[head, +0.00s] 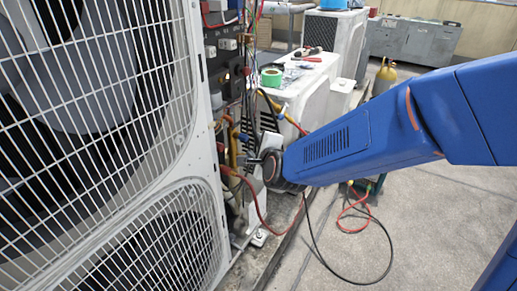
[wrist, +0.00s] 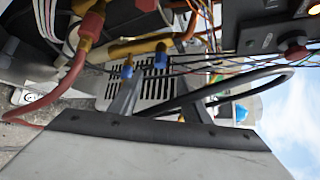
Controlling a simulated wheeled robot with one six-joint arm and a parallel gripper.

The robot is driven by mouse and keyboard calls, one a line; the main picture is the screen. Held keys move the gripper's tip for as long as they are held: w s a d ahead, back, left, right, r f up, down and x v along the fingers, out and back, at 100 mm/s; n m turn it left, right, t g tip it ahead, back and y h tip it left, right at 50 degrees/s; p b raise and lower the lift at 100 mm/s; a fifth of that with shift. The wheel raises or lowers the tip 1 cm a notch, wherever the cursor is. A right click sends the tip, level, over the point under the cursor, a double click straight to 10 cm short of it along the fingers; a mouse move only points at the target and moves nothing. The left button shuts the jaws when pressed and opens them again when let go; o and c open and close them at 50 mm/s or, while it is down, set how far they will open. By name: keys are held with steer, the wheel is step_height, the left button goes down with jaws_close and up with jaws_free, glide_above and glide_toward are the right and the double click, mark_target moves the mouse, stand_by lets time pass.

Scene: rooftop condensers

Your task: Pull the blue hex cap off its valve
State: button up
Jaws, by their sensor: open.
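In the wrist view a blue cap (wrist: 161,57) sits beside a brass-coloured pipe, in front of a slotted white panel. A second, smaller blue piece (wrist: 127,71) with a brass end is just left of it. I cannot tell for sure which is the hex cap. In the head view a small blue piece (head: 243,136) shows among the valves and hoses at the condenser's side. My gripper (head: 257,160) is close to it, below and to the right. In the wrist view my gripper (wrist: 160,87) is open, its fingers apart and nothing visibly held between them.
A large condenser with a white grille (head: 90,110) fills the left. Red hoses (head: 262,215) and loose wires hang close around the valves. A white unit (head: 305,95) with green tape (head: 271,77) on it stands behind. The floor at right (head: 420,230) is mostly clear.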

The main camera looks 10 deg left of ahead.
mark_target(247, 139)
steer(key=shift+x, duration=4.35)
steer(key=shift+s, duration=0.1)
jaws_close()
